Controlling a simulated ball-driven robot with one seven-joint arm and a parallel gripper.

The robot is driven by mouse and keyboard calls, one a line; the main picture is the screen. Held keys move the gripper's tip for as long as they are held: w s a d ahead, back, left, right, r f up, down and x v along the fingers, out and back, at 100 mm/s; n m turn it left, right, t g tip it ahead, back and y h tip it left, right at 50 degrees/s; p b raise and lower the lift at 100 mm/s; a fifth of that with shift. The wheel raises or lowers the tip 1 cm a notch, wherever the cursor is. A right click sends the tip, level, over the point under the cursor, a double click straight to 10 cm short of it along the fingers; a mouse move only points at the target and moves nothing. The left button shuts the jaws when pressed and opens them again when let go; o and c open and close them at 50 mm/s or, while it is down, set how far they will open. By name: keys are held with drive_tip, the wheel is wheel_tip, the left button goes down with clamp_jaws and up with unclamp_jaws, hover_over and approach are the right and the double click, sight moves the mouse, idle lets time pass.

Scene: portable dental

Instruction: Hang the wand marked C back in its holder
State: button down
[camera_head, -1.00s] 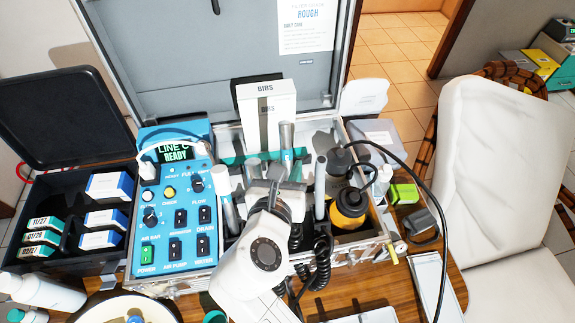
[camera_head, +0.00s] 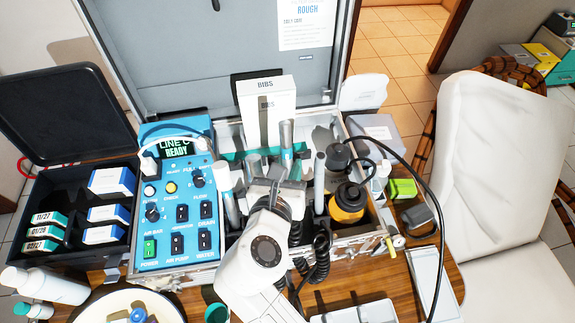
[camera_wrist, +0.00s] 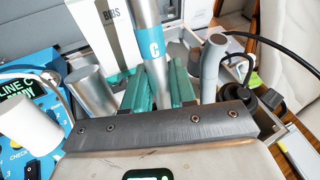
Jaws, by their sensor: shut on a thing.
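The wand marked C (camera_wrist: 150,48) is a silver tube with a teal band bearing a white C. It stands nearly upright, and its top and band also show in the head view (camera_head: 287,134). My gripper (camera_head: 284,180) is over the open case and shut on this wand. In the wrist view, teal blocks (camera_wrist: 182,86) flank the wand low down, just beyond the dark plate of my gripper. Whether the wand touches the holder cannot be told. Its lower end is hidden behind my gripper.
A blue control panel (camera_head: 176,215) reads LINE C READY. A dark-topped amber bottle (camera_head: 347,203) and a black hose (camera_head: 414,185) are at the right.

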idle(0.4)
drive_tip(key=shift+s+d+f+b, duration=0.1)
drive_tip(key=shift+s+f+b, duration=0.2)
drive_tip(key=shift+f, duration=0.65)
drive_tip(key=shift+s+d+f+b, duration=0.15)
drive_tip(key=shift+s+f, duration=0.25)
drive_tip(key=shift+f, duration=0.55)
drive_tip(key=shift+f, duration=0.2)
drive_tip(key=shift+s+f+b, duration=0.25)
drive_tip(key=shift+f+b, duration=0.1)
drive_tip(key=shift+f, duration=0.25)
drive_tip(key=shift+s+f+b, duration=0.2)
drive_tip(key=shift+f+b, duration=0.1)
drive_tip(key=shift+f, duration=0.25)
drive_tip(key=c, duration=0.8)
unclamp_jaws()
drive_tip(key=shift+c, duration=0.2)
